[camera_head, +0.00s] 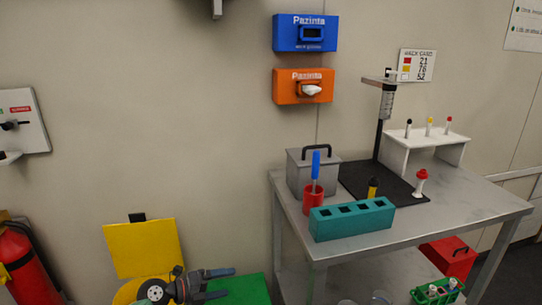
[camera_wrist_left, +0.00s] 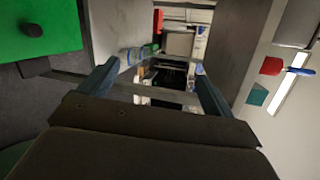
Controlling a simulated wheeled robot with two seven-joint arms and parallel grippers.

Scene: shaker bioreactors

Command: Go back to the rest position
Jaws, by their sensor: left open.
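My left gripper (camera_head: 220,284) is low in the head view, in front of the wall and left of the metal table (camera_head: 450,215). Its two dark fingers point right, stand apart and hold nothing. In the left wrist view the fingers of my left gripper (camera_wrist_left: 153,80) are spread with nothing between them. My right gripper is in neither view.
The table bears a teal block (camera_head: 352,222), a red cup (camera_head: 312,199), a grey box (camera_head: 300,172), a stand (camera_head: 379,125) and a white rack (camera_head: 400,150). A green panel (camera_head: 240,290) and yellow board (camera_head: 143,248) are close to my left gripper. A fire extinguisher (camera_head: 28,268) stands far left.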

